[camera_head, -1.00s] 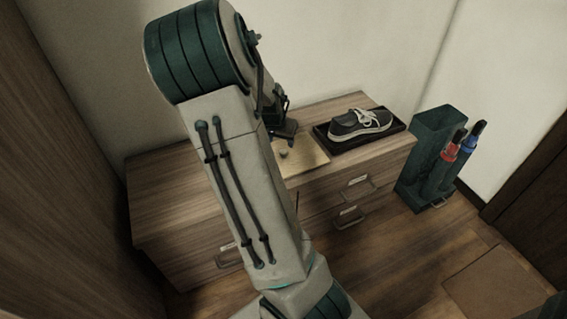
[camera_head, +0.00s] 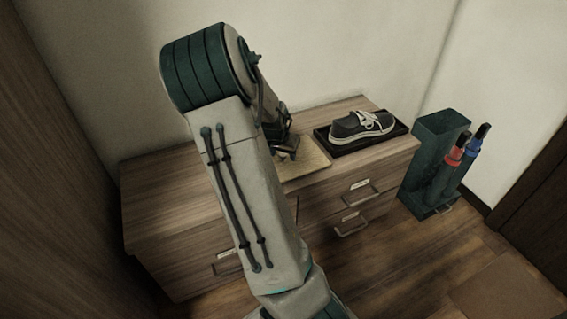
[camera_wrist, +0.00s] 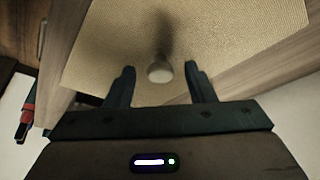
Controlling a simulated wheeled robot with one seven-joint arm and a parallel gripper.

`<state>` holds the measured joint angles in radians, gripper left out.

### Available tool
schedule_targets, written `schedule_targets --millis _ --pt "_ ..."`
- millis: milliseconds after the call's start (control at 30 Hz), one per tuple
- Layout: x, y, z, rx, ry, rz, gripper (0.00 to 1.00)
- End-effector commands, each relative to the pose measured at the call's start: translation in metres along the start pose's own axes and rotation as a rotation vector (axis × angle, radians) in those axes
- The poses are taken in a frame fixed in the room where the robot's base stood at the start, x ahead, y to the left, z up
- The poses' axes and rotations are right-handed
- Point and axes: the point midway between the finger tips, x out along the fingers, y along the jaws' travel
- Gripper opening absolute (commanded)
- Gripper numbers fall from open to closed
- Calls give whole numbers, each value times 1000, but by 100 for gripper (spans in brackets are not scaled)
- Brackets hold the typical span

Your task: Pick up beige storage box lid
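The beige storage box lid (camera_head: 312,163) is a flat woven square on the wooden cabinet top, left of the shoe tray. In the wrist view the lid (camera_wrist: 225,35) fills the upper middle, with a round pale knob (camera_wrist: 160,73) on it. My gripper (camera_wrist: 160,68) is open and empty, with one dark finger on each side of the knob in the picture. I cannot tell how high the fingertips are above the lid. In the head view my gripper (camera_head: 287,150) is over the lid's left part and hides the knob.
A dark tray (camera_head: 402,131) holding a grey shoe (camera_head: 360,127) is just right of the lid. A green umbrella stand (camera_head: 432,160) with red and blue umbrellas stands right of the cabinet. The cabinet top (camera_head: 165,185) is bare at left.

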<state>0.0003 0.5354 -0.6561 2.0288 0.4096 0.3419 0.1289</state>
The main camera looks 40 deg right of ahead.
Motion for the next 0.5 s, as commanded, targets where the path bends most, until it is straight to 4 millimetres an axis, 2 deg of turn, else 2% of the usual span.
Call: schedule_targets --millis 33,167,500 --pt "0 0 0 0 0 0 36" --pt "0 0 0 0 0 0 0" --pt "-2 0 -1 1 0 0 0"
